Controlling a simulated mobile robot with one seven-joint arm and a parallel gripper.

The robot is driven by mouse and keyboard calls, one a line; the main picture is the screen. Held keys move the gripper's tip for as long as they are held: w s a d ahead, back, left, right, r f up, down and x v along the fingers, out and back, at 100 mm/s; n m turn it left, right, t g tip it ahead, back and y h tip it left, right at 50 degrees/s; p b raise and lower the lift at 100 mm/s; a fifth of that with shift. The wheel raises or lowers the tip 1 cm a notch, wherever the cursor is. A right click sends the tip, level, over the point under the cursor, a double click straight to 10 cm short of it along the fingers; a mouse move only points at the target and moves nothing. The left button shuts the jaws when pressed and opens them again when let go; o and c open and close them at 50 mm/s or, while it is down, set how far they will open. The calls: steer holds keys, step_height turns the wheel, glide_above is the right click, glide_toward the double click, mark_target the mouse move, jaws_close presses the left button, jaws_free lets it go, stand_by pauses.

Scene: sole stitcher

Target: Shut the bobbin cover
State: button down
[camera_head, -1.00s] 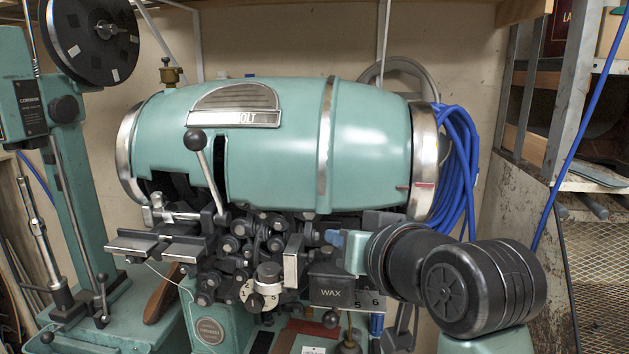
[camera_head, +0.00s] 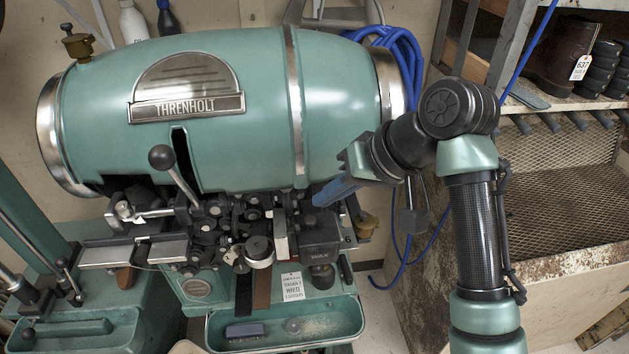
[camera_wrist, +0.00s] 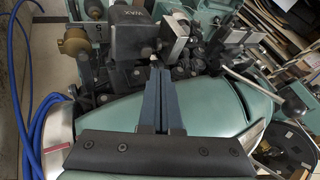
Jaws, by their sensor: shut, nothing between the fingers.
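I cannot tell for sure which part is the bobbin cover. A pale, upright metal plate (camera_head: 281,234) stands beside the dark WAX box (camera_head: 320,240) on the stitcher's front. In the wrist view the plate (camera_wrist: 176,36) is right of the WAX box (camera_wrist: 137,32). My gripper (camera_head: 319,199) has blue fingers and is shut, with nothing held. In the head view it points left and down, just above the WAX box. In the wrist view its fingertips (camera_wrist: 157,68) point toward the gap between box and plate; whether they touch anything is unclear.
The green THRENHOLT housing (camera_head: 215,110) rises above the mechanism. A black ball-topped lever (camera_head: 162,158) stands left of the plate. A green tray (camera_head: 250,338) lies below. Blue hose (camera_head: 395,50) hangs at the right, near a shelf with boots (camera_head: 553,55).

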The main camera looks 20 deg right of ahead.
steer(key=p+x, duration=0.1)
steer(key=x, duration=0.5)
steer(key=shift+w+a+f+p, duration=0.1)
steer(key=shift+w+a+p, duration=0.2)
steer(key=shift+w+a, duration=0.05)
steer(key=shift+f, duration=0.4)
steer(key=shift+w+a+f, duration=0.15)
steer(key=shift+w, duration=0.05)
steer(key=shift+w, duration=0.15)
